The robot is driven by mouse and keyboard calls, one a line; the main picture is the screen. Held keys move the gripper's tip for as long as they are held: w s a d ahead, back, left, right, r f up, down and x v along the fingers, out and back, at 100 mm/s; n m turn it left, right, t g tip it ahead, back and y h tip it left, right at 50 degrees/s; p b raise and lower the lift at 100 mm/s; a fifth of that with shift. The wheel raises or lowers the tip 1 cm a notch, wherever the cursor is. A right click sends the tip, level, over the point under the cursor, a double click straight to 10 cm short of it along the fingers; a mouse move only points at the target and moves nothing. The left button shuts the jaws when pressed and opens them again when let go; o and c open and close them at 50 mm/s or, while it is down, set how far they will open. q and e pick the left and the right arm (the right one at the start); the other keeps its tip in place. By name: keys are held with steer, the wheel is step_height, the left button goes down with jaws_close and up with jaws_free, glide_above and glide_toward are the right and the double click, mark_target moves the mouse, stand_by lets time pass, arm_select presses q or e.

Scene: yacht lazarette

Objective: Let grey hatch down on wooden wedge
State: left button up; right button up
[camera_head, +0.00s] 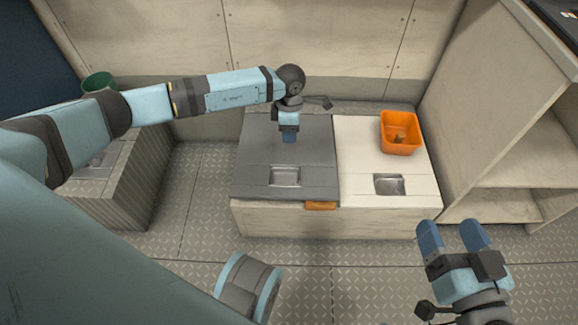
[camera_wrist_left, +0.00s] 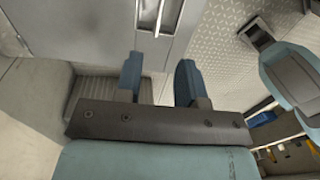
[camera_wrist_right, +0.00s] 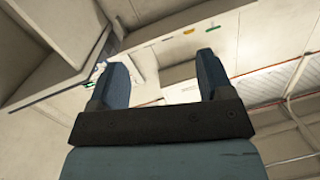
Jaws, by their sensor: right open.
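The grey hatch (camera_head: 257,160) lies down, flat or nearly flat, on the left half of the pale locker, with a recessed metal handle (camera_head: 285,176) near its front. The orange-brown wooden wedge (camera_head: 320,206) shows at the hatch's front right edge; I cannot tell how firmly the hatch rests on it. My left gripper (camera_head: 289,137) points down over the hatch behind the handle. In the left wrist view its fingers (camera_wrist_left: 159,75) are apart and empty, with the hatch (camera_wrist_left: 95,25) beyond. My right gripper (camera_head: 454,234) is open and empty, in front of the locker's right end.
A white hatch (camera_head: 362,160) with its own recessed handle (camera_head: 389,185) covers the locker's right half. An orange bin (camera_head: 401,133) with a small item inside stands on it. Shelving (camera_head: 520,150) is at the right, and a green bucket (camera_head: 98,83) at the far left. The metal floor in front is open.

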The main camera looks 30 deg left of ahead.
arm_select(q)
steer(key=b, duration=0.5)
glide_above(289, 164)
steer(key=s+d, duration=0.2)
steer(key=s, duration=0.2)
step_height(289, 164, down, 13)
steer(key=shift+w+r, duration=0.1)
steer(key=shift+w, duration=0.05)
steer(key=shift+f, duration=0.35)
arm_select(e)
steer(key=w+d+n+t, duration=0.1)
steer(key=n, duration=0.1)
steer(key=w+r+n+y, duration=0.1)
steer(key=n, duration=0.1)
steer(key=shift+w+d+t, duration=0.25)
steer(key=shift+d+t, duration=0.15)
arm_select(q)
steer(key=c, duration=0.6)
jaws_close()
arm_select(e)
steer(key=shift+w+f, duration=0.1)
steer(key=shift+f, duration=0.1)
